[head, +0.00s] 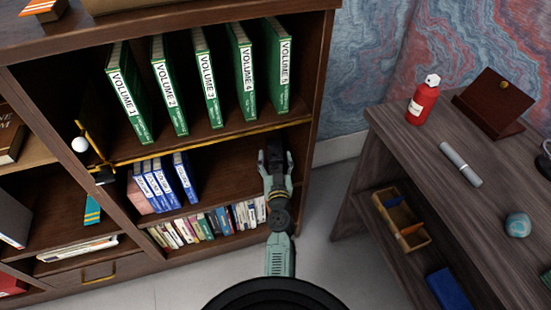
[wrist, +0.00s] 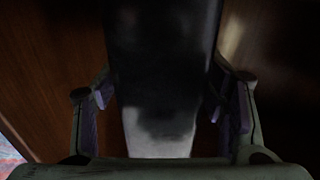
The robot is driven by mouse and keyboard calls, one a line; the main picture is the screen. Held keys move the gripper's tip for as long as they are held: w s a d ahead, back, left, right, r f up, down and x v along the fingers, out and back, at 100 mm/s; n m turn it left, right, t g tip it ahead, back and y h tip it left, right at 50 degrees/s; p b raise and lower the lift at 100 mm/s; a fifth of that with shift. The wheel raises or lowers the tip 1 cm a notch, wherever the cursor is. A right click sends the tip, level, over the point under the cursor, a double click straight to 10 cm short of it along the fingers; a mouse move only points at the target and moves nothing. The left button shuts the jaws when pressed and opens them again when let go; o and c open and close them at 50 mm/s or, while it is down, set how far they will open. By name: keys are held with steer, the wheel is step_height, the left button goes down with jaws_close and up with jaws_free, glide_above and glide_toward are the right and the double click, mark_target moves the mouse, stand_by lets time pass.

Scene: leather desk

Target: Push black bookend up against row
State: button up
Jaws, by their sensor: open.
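The black bookend (head: 281,147) stands at the right end of the middle shelf, near the cabinet's right side wall. The row of blue books (head: 163,184) stands at the left of the same shelf, with a wide bare gap between it and the bookend. My gripper (head: 275,156) is open, reaching into the shelf with its fingers around the bookend. In the wrist view the dark, shiny bookend (wrist: 160,60) fills the space between the fingers of my gripper (wrist: 162,105). Whether either finger touches it cannot be told. The bookend's base is mostly hidden.
Green volumes (head: 205,90) stand spaced apart on the shelf above. Small mixed books (head: 205,222) fill the shelf below. A brass-coloured strip (head: 210,145) edges the upper shelf. A wooden desk (head: 440,190) with a red extinguisher (head: 423,100) stands to the right.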

jaws_close()
stand_by(0.8)
steer(key=shift+a, duration=0.2)
steer(key=shift+s+a+p, duration=0.3)
steer(key=shift+s+a, duration=0.1)
steer(key=shift+a, duration=0.7)
steer(key=shift+s+a+p, duration=0.35)
steer(key=shift+a, duration=0.8)
steer(key=shift+s+a+p, duration=0.3)
steer(key=shift+s+a, duration=0.1)
steer(key=shift+a, duration=0.7)
steer(key=shift+s+a+p, duration=0.3)
steer(key=shift+a+p, duration=0.2)
steer(key=shift+a, duration=0.45)
steer(key=shift+s+a+p, duration=0.3)
steer(key=shift+a+p, duration=0.15)
steer(key=shift+a, duration=0.45)
steer(key=shift+s+a, duration=0.1)
steer(key=shift+a, duration=0.15)
steer(key=shift+s+a+p, duration=0.35)
steer(key=shift+a+p, duration=0.4)
steer(key=shift+a, duration=0.4)
steer(key=shift+s+a+p, duration=0.4)
steer(key=shift+a+p, duration=0.3)
steer(key=shift+a, duration=0.4)
steer(key=shift+s+a+p, duration=0.35)
steer(key=shift+a+p, duration=0.4)
steer(key=shift+a, duration=0.4)
